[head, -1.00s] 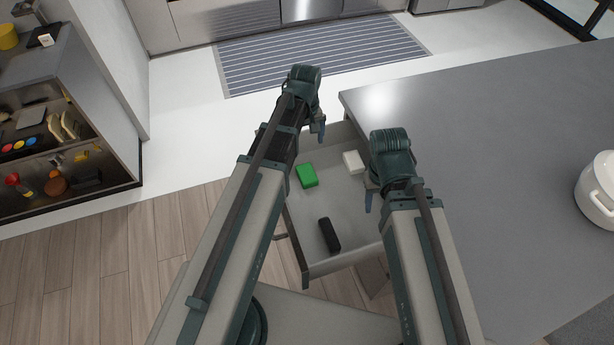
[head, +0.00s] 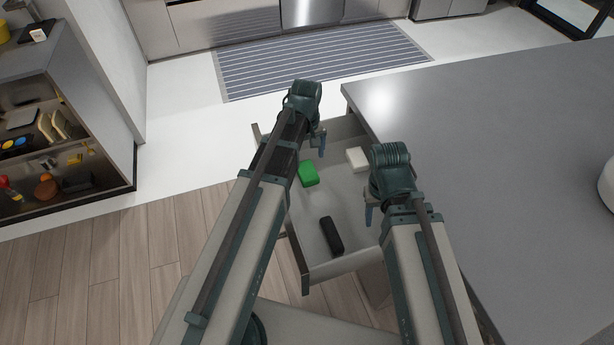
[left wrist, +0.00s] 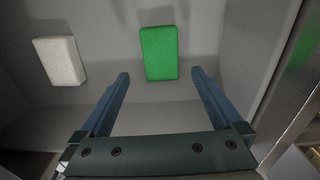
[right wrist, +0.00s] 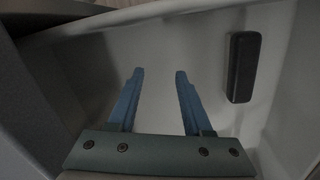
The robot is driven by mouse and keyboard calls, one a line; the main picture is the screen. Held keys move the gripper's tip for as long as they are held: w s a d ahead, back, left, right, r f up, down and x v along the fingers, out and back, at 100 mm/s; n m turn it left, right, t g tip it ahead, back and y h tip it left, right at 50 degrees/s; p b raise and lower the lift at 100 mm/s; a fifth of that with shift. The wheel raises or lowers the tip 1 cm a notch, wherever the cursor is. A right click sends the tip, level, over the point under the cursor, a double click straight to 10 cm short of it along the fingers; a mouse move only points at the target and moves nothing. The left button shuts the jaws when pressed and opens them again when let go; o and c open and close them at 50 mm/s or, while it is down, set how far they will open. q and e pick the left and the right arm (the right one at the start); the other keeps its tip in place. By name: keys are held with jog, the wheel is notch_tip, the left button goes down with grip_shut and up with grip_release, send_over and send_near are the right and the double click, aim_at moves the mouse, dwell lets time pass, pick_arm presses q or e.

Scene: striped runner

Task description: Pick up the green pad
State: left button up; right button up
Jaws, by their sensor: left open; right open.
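The green pad (head: 308,174) lies flat on the floor of an open drawer (head: 345,205). In the left wrist view the green pad (left wrist: 159,53) is beyond and between my open fingertips, apart from them. My left gripper (head: 321,143) is open and empty over the far part of the drawer; its fingers also show in the left wrist view (left wrist: 160,78). My right gripper (head: 370,208) is open and empty over the drawer's right side; its fingers show in the right wrist view (right wrist: 160,74). The left arm hides part of the drawer's left wall.
A white block (head: 357,159) lies right of the pad and a black block (head: 331,236) lies near the drawer's front. A grey countertop (head: 480,150) is on the right. A shelf unit (head: 60,130) stands at the left.

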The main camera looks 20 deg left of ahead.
aim_at(307, 170)
pick_arm(q)
jog(key=shift+s+d+f+b, duration=0.1)
jog(key=shift+s+f+b, duration=0.05)
jog(key=shift+f+b, duration=0.75)
jog(key=shift+s+d+f+b, duration=0.1)
jog(key=shift+s+f+b, duration=0.05)
jog(key=shift+f+b, duration=0.7)
jog(key=shift+s+f+b, duration=0.15)
jog(key=shift+f+b, duration=0.75)
pick_arm(e)
jog(key=shift+f, duration=2.65)
pick_arm(q)
jog(key=shift+r, duration=0.1)
pick_arm(e)
jog(key=shift+r, duration=0.1)
pick_arm(q)
jog(key=c, duration=1.4)
